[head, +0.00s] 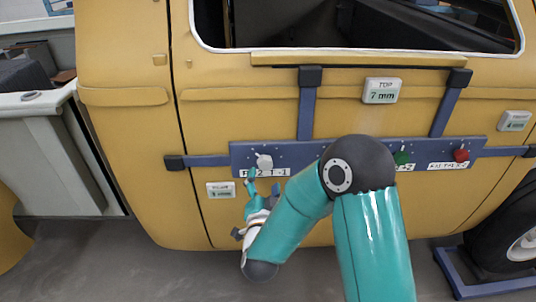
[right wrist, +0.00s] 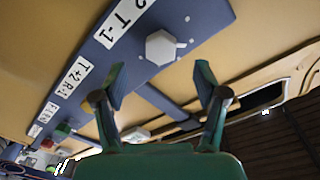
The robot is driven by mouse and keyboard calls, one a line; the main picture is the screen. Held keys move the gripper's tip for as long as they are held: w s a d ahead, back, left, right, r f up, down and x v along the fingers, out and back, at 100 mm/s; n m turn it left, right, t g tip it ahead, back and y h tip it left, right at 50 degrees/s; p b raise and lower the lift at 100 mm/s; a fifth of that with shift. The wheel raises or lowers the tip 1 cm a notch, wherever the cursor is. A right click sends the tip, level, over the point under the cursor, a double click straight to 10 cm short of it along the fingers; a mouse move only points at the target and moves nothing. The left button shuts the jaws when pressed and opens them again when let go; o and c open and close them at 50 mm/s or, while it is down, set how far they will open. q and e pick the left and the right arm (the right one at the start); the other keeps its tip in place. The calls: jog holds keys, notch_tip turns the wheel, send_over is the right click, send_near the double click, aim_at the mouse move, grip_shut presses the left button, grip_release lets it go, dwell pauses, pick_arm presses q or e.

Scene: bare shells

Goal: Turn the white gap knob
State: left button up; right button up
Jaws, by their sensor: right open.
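The white knob (head: 264,161) is a faceted knob with a small pointer, at the left end of the blue bar (head: 310,151) fixed across the yellow door. In the right wrist view the white knob (right wrist: 162,47) appears just beyond and between my right fingertips. My right gripper (head: 262,182) is open and empty, just below the knob in the head view. Its spread teal fingers (right wrist: 160,73) show clearly in the right wrist view. I see no contact with the knob. My forearm hides the bar's middle. My left gripper is not in view.
A green knob (head: 402,157) and a red knob (head: 461,155) sit farther right on the bar. Small displays are on the body: top, "7 mm" (head: 381,91), lower left (head: 220,190) and right (head: 514,121). Blue uprights (head: 307,105) join the bar. A wheel (head: 510,235) stands lower right.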

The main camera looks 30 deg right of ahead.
aim_at(265, 167)
jog(key=p+x, duration=0.2)
jog(key=x, duration=0.4)
jog(key=shift+s+r, duration=0.1)
jog(key=shift+w+d, duration=0.25)
jog(key=shift+w, duration=0.2)
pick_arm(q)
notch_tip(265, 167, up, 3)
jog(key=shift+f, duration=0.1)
pick_arm(e)
jog(key=c, duration=1.1)
jog(key=shift+f+n+b, duration=0.3)
jog(key=shift+f+b, duration=0.05)
jog(key=shift+b, duration=0.55)
jog(key=shift+c, duration=0.2)
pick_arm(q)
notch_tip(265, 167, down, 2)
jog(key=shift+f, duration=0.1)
pick_arm(e)
jog(key=shift+r, duration=0.2)
